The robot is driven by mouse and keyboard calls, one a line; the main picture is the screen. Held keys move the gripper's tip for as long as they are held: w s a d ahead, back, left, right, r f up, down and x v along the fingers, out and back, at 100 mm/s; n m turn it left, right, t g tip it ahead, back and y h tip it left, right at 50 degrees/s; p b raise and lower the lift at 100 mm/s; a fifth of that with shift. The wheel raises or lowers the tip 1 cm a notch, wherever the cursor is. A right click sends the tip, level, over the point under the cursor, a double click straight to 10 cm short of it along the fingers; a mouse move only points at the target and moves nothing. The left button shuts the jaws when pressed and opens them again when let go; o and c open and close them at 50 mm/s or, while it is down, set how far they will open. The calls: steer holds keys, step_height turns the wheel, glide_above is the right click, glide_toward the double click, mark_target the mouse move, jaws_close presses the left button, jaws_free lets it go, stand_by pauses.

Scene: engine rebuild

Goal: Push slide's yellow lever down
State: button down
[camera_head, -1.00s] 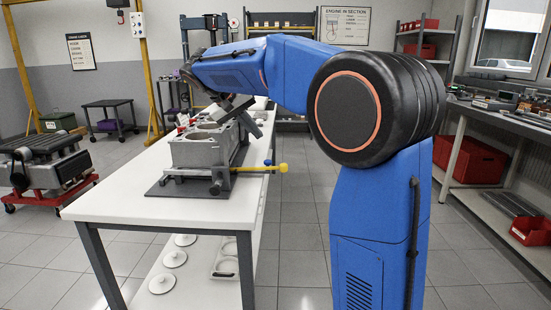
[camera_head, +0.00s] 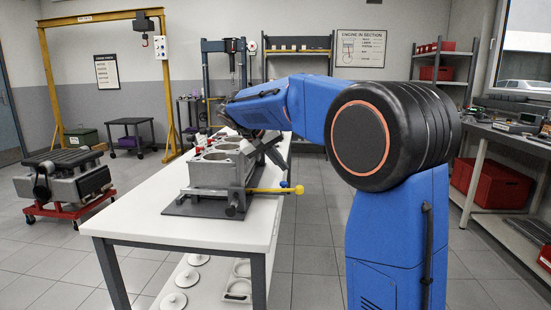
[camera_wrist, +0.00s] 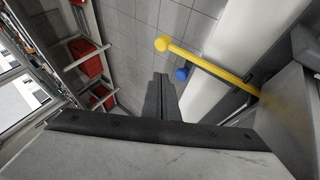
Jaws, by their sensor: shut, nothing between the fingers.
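The yellow lever (camera_head: 262,190) is a rod with a round yellow ball at its end. In the head view it reaches out to the right, nearly level, from the slide on the grey engine block (camera_head: 208,175). In the wrist view the yellow lever (camera_wrist: 210,66) runs from the ball at upper middle down to the right. A blue knob (camera_head: 284,184) sits by the rod, and it also shows in the wrist view (camera_wrist: 182,74). My gripper (camera_wrist: 160,82) is shut and empty. In the head view my gripper (camera_head: 275,153) is above the lever, apart from it.
The block's dark base plate lies on a white table (camera_head: 150,215). White round parts (camera_head: 187,278) lie on its lower shelf. An engine (camera_head: 70,185) on a red stand is at left. Red bins (camera_head: 492,185) are at right. The floor right of the table is clear.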

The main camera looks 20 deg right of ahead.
mark_target(292, 189)
steer(key=x, duration=0.3)
steer(key=shift+d, duration=0.1)
steer(key=f, duration=0.1)
steer(key=s+d+f, duration=0.1)
steer(key=shift+s+f, duration=0.2)
steer(key=shift+f, duration=0.1)
steer(key=shift+s+d+f, duration=0.15)
steer(key=shift+s+f, duration=0.15)
steer(key=shift+f, duration=0.15)
